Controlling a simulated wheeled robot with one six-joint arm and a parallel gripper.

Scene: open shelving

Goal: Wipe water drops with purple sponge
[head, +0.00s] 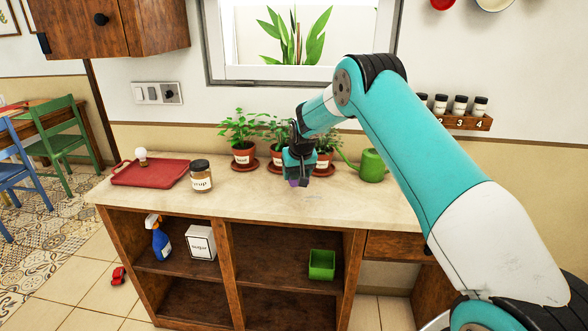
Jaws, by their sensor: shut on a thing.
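My gripper (298,176) is above the countertop (250,204), in front of the potted plants. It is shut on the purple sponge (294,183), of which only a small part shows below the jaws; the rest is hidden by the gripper. Faint marks that look like water drops (313,197) lie on the counter just right of and below the sponge. I cannot tell whether the sponge touches the counter.
A red tray (150,173) and a labelled jar (201,177) stand on the left of the counter. Potted plants (243,152) stand behind my gripper, and a green watering can (372,166) to its right. The front middle of the counter is clear.

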